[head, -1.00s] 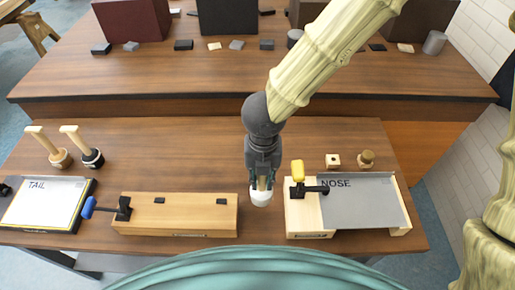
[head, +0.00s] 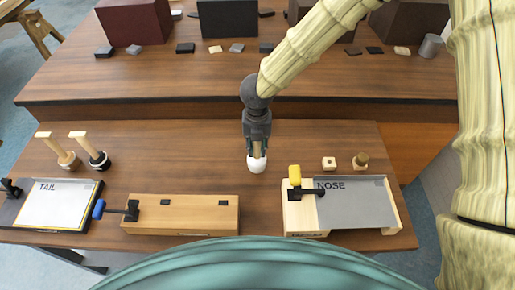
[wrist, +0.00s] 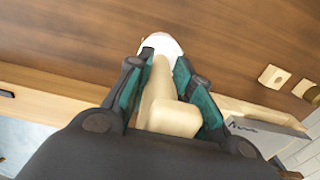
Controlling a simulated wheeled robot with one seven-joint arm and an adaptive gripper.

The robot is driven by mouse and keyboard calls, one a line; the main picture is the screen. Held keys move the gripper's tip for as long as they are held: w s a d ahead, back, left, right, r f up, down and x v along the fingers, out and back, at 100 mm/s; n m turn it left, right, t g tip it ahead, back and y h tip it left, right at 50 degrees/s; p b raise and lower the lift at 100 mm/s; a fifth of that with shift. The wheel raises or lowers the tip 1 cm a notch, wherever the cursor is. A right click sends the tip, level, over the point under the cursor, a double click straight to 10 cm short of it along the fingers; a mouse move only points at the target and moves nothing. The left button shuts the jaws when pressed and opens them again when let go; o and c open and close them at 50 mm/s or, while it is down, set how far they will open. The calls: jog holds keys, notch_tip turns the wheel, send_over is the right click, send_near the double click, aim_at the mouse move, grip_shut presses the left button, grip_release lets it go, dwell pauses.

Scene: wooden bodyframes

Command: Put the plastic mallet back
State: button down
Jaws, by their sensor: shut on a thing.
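The plastic mallet has a white head (head: 257,164) and a pale handle. My gripper (head: 257,148) is shut on the handle, with the white head below its fingertips over the middle of the table. In the wrist view the pale handle (wrist: 157,95) lies between the fingers of my gripper (wrist: 165,64), and the white head (wrist: 164,44) sticks out past them. I cannot tell whether the head touches the table. Two other mallets stand head down at the left: one with a tan head (head: 67,160), one with a black head (head: 100,161).
A wooden box (head: 185,215) with a blue-handled clamp (head: 99,209) lies at the front. A NOSE fixture (head: 355,205) with a yellow-handled clamp (head: 295,174) is right; a TAIL board (head: 55,205) is left. The table's middle back is clear.

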notch_tip(320, 180, down, 2)
jog(key=shift+w+f+p, duration=0.1)
jog(key=shift+f+p, duration=0.15)
jog(key=shift+p, duration=0.2)
jog(key=shift+f, duration=0.15)
jog(key=c, duration=1.3)
grip_release()
jog(key=shift+o, duration=0.2)
notch_tip(320, 180, up, 12)
jog(key=b, duration=0.3)
